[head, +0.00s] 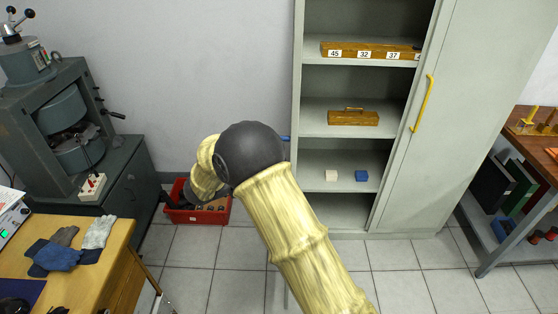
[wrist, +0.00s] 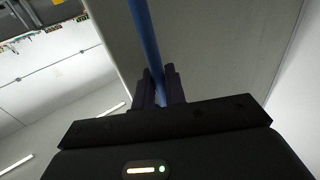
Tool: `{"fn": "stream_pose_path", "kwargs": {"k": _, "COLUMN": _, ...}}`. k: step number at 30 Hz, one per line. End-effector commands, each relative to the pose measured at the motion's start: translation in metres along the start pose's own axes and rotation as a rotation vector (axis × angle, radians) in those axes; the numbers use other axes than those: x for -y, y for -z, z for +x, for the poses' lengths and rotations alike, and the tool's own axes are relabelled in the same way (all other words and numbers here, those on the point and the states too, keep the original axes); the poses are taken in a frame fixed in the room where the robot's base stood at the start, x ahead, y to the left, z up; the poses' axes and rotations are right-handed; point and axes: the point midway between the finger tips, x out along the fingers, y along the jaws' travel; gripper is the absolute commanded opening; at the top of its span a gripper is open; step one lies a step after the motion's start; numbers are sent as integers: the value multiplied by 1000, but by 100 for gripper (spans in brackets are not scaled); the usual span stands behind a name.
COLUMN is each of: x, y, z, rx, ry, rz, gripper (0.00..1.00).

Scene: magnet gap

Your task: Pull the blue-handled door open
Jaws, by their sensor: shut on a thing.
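The blue handle (wrist: 146,38) is a long round bar. In the wrist view it runs down between the two dark fingers of my gripper (wrist: 161,82), which is shut on it. The grey door panel (wrist: 215,45) fills the area behind the bar. In the head view only a small blue bit of the handle (head: 286,138) shows beside my arm's dark joint. My gripper is hidden there behind my arm. The left side of the grey cabinet (head: 297,60) stands open, with its shelves in sight. The blue-handled door appears nearly edge-on and mostly hidden by my arm.
The other cabinet door, with a yellow handle (head: 423,103), is shut. A red crate (head: 200,214) lies by the wall. A wooden table (head: 105,250) stands left, a workbench (head: 540,150) right. Tiled floor is free in front.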

Motion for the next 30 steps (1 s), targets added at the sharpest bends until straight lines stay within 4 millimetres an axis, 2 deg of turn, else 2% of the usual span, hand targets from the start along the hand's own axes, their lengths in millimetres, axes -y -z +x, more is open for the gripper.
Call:
{"fn": "stream_pose_path", "kwargs": {"k": 1, "x": 2, "y": 4, "z": 3, "rx": -8, "ry": -11, "rz": 8, "gripper": 0}}
{"fn": "stream_pose_path", "kwargs": {"k": 17, "x": 5, "y": 5, "z": 4, "rx": -10, "ry": -31, "rz": 9, "gripper": 0}}
{"fn": "stream_pose_path", "kwargs": {"k": 18, "x": 4, "y": 5, "z": 4, "rx": -9, "ry": -32, "rz": 9, "gripper": 20}}
{"fn": "stream_pose_path", "kwargs": {"k": 20, "x": 4, "y": 5, "z": 3, "rx": -8, "ry": -31, "rz": 8, "gripper": 30}}
{"fn": "stream_pose_path", "kwargs": {"k": 30, "x": 5, "y": 2, "z": -2, "rx": -4, "ry": -27, "rz": 4, "gripper": 30}}
